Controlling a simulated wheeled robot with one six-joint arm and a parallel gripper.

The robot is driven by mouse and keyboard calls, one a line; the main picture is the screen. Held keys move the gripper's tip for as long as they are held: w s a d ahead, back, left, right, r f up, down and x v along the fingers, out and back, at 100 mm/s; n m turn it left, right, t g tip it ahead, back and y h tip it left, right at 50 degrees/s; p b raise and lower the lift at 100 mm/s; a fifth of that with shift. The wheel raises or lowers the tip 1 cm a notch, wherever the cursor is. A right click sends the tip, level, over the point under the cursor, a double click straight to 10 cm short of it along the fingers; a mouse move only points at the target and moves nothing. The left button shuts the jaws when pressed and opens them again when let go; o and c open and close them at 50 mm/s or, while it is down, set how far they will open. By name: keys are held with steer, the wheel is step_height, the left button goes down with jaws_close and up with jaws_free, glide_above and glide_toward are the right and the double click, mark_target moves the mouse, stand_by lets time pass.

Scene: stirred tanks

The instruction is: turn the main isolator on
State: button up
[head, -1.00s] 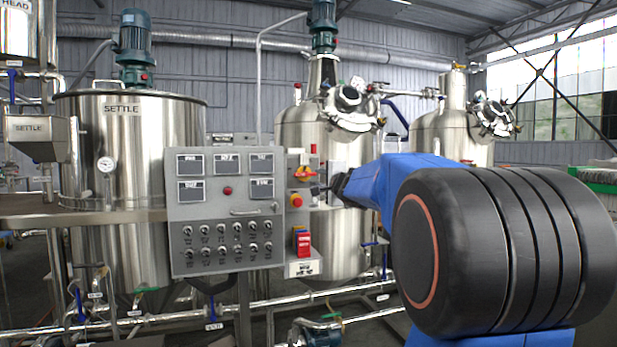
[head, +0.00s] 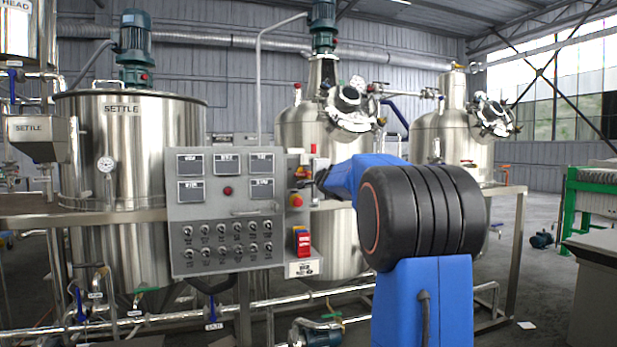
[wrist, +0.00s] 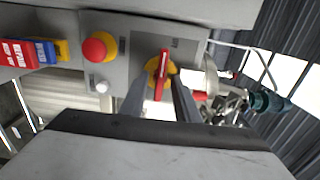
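The main isolator is a red handle on a yellow round plate (wrist: 153,68), on a grey box beside the control panel. In the wrist view the handle stands upright in the picture, between the fingers of my gripper (wrist: 159,92). The fingers are apart, with a gap visible on each side of the handle; whether their tips reach around it or stop just short, I cannot tell. In the head view the isolator (head: 301,172) shows small and partly covered by my gripper (head: 316,184), which comes in from the right.
A red mushroom button on yellow (wrist: 97,47) and a small white button (wrist: 102,87) sit beside the isolator. Red, blue and yellow tags (head: 303,241) hang below. The grey control panel (head: 224,210) with switches stands left. Steel tanks (head: 128,150) stand around it.

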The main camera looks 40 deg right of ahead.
jaws_close()
steer(key=shift+m, duration=0.4)
steer(key=m, duration=0.2)
steer(key=shift+m, duration=0.4)
steer(key=m, duration=0.3)
steer(key=shift+f+m, duration=0.1)
steer(key=shift+m, duration=0.2)
steer(key=m, duration=1)
steer(key=shift+m, duration=0.5)
